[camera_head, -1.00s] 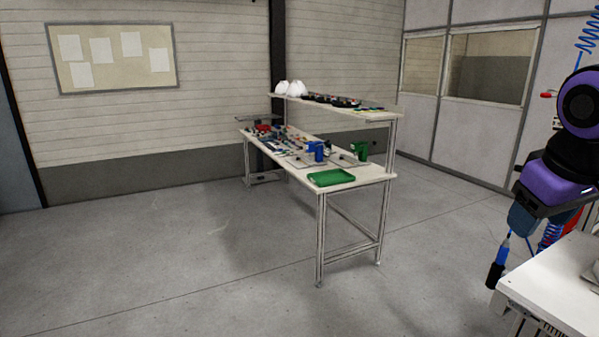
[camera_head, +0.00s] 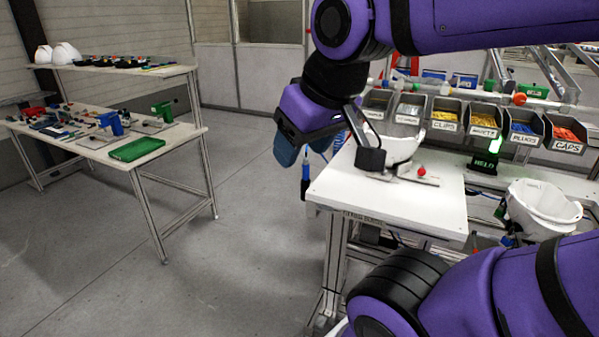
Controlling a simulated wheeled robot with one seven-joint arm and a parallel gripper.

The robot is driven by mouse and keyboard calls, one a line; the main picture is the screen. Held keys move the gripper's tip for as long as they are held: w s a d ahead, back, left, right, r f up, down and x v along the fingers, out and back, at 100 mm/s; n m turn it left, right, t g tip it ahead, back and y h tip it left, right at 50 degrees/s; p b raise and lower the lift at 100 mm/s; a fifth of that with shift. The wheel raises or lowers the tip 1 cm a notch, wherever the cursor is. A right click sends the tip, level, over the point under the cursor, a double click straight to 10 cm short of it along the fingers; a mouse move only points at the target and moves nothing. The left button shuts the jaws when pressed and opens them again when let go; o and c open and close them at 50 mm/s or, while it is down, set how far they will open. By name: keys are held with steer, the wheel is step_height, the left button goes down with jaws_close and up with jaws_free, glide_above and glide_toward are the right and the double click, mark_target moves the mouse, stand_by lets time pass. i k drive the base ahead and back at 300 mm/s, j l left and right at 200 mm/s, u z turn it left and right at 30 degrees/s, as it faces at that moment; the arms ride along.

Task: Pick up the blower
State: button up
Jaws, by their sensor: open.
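A slim blue and black tool (camera_head: 306,178), which looks like the blower, hangs upright beside the left edge of the white workbench (camera_head: 400,203). Its upper end is close to my gripper and partly hidden by it. My gripper (camera_head: 305,150) points down above the tool, with blue fingertips apart. It is open. I cannot tell whether the fingers touch the tool.
Labelled bins (camera_head: 447,113) line the back. Another white shell (camera_head: 543,208) is at right. A second table (camera_head: 85,147) stands at left. Floor between is clear.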

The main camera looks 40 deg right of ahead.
mark_target(306, 170)
steer(key=z, duration=0.95)
steer(key=i+j+z, duration=0.15)
steer(key=z, duration=0.25)
steer(key=i+j+z, duration=0.15)
steer(key=z, duration=0.2)
steer(key=i+j+z, duration=0.1)
steer(key=j+z, duration=0.3)
steer(key=i+j+z, duration=0.1)
steer(key=z, duration=0.3)
steer(key=i+j+z, duration=0.1)
steer(key=j, duration=0.65)
steer(key=j+z, duration=0.15)
steer(key=j, duration=0.6)
